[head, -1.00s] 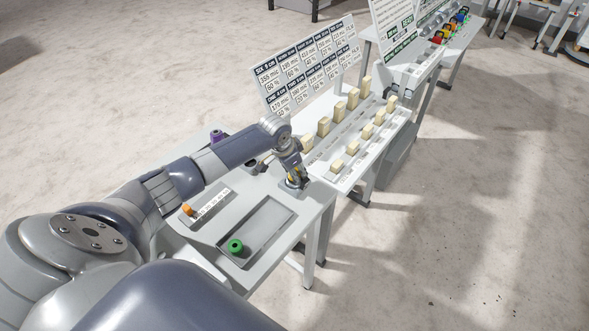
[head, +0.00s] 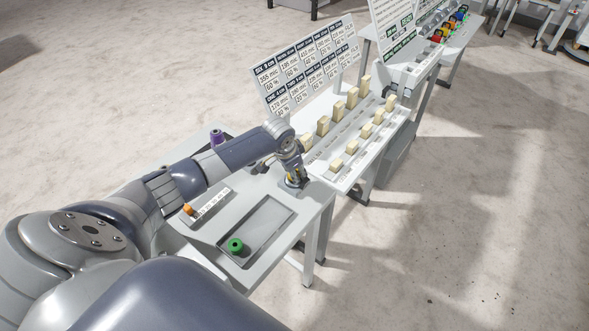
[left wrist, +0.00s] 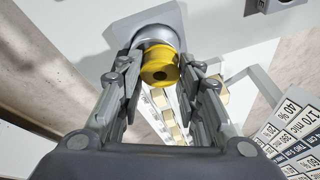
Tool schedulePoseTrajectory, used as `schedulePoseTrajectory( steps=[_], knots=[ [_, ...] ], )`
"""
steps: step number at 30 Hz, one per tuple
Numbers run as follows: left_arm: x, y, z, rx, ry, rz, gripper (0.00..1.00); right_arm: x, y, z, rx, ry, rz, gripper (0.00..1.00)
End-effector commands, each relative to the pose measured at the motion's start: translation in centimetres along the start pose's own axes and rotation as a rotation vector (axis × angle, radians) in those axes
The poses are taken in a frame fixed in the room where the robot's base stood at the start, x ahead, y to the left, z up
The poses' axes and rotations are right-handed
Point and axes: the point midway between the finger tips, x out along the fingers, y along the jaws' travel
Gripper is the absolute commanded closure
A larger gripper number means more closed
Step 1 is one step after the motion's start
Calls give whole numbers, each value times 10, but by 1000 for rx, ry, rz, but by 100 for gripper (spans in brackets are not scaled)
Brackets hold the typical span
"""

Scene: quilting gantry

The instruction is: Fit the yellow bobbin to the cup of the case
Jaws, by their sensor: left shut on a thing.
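The yellow bobbin (left wrist: 160,68) is between the fingers of my left gripper (left wrist: 158,82), which is shut on it. In the left wrist view the silver round cup of the case (left wrist: 154,36) sits directly beyond the bobbin, on a grey base. The bobbin overlaps the cup in this view, and I cannot tell whether it is seated in it. In the head view my left gripper (head: 293,176) points down at the case's base (head: 292,185) near the table's far right corner. The gripper largely hides the bobbin and cup there. My right gripper is not in view.
A green bobbin (head: 235,246) lies in a shallow grey tray (head: 282,213). An orange bobbin (head: 187,209) is by a labelled strip, and a purple one (head: 217,140) stands behind my arm. A rack with cream blocks (head: 338,165) and a printed board (head: 306,68) adjoin the table.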

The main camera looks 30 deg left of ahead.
Motion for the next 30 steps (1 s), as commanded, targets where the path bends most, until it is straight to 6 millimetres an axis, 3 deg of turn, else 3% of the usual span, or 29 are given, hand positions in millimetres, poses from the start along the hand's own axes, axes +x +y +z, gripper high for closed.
schedulePoseTrajectory(
  steps=[7, 30],
  knots=[
    [7, 2, 3, 0, -1, 1, 78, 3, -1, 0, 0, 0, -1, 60],
    [1, 1, 0, 0, 0, 2, 78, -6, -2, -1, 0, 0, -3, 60]
  ],
)
